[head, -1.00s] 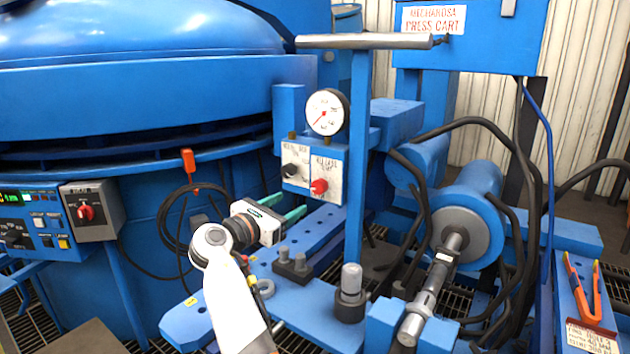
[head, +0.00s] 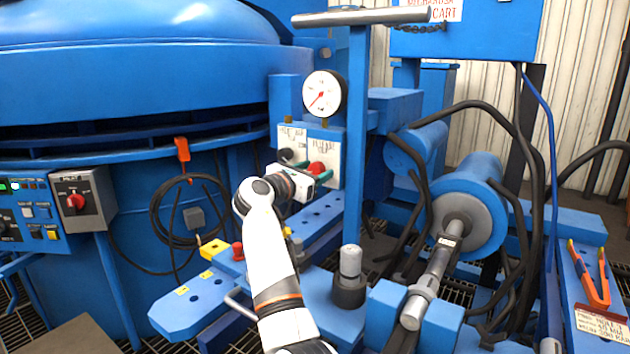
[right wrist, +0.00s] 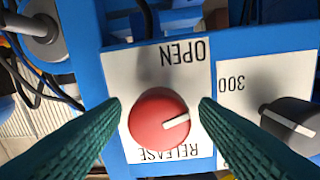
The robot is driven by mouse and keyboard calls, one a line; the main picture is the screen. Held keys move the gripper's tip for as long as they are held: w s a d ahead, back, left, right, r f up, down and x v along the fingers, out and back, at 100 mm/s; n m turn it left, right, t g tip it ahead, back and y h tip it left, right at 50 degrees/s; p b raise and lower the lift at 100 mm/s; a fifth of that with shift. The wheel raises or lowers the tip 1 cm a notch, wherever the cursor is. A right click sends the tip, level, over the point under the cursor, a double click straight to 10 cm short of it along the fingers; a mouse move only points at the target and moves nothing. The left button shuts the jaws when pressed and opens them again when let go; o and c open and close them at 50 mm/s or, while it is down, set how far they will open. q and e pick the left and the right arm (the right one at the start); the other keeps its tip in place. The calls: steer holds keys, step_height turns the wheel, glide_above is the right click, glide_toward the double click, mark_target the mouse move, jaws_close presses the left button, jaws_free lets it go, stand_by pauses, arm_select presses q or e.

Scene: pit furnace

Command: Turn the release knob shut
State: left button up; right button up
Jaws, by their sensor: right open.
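The red release knob (head: 316,168) sits on a white plate below the pressure gauge. In the right wrist view the knob (right wrist: 160,119) is round with a white pointer line, on a plate (right wrist: 180,72) lettered OPEN and RELEASE, seen upside down. My right gripper (head: 318,166) is at the knob. Its two green fingers stand open on either side of the knob (right wrist: 160,112), with no clear contact visible. In the head view the gripper partly hides the plate's lower part. My left gripper is not in view.
A dark knob (right wrist: 291,122) with a white pointer is beside the red one. The gauge (head: 322,93) is just above. A blue post (head: 356,140) stands close to the right. Hoses and a cylinder (head: 466,205) lie farther right.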

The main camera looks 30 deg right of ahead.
steer(key=shift+w+d, duration=0.15)
steer(key=shift+d, duration=0.15)
